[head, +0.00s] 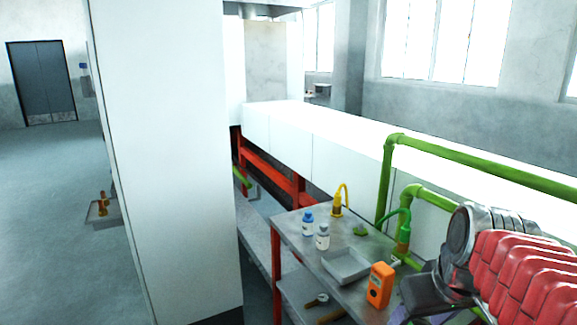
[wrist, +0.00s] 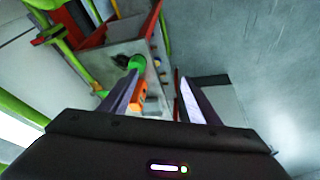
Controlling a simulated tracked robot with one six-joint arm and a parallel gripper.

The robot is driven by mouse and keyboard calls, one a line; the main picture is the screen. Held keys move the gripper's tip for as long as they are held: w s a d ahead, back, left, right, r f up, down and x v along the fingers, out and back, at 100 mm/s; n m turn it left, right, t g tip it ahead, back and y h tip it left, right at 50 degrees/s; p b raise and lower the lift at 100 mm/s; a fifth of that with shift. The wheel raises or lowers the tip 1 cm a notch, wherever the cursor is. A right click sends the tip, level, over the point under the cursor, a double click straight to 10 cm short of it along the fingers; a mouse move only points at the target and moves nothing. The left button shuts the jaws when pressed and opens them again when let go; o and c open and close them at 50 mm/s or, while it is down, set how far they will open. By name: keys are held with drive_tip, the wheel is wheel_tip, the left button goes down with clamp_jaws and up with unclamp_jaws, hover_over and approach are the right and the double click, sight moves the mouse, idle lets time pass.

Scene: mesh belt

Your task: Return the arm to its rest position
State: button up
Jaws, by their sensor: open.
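My gripper (wrist: 159,80) shows in the wrist view with its two dark fingers spread apart and nothing between their tips. Beyond the fingers, in the same view, lie an orange handheld device (wrist: 138,97) and a green part (wrist: 136,63), apart from the fingers. In the head view my arm, with its red ribbed cover and grey joint, is at the lower right beside the small metal table (head: 290,229). The gripper's fingers are not clear there; the arm and the frame edge hide most of them.
On the table are a blue-capped bottle (head: 308,224), a white bottle (head: 322,238), a shallow grey tray (head: 346,266) and the orange device (head: 380,285). Green pipes (head: 386,185) rise behind it, near my arm. A tall white cabinet (head: 165,150) stands left; open floor (head: 50,200) lies beyond.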

drive_tip(key=s+a+f+m+t, duration=0.1)
drive_tip(key=s+a+f, duration=0.3)
drive_tip(key=s+a, duration=0.3)
drive_tip(key=shift+s+f, duration=0.2)
drive_tip(key=shift+f, duration=0.2)
drive_tip(key=shift+c, duration=0.2)
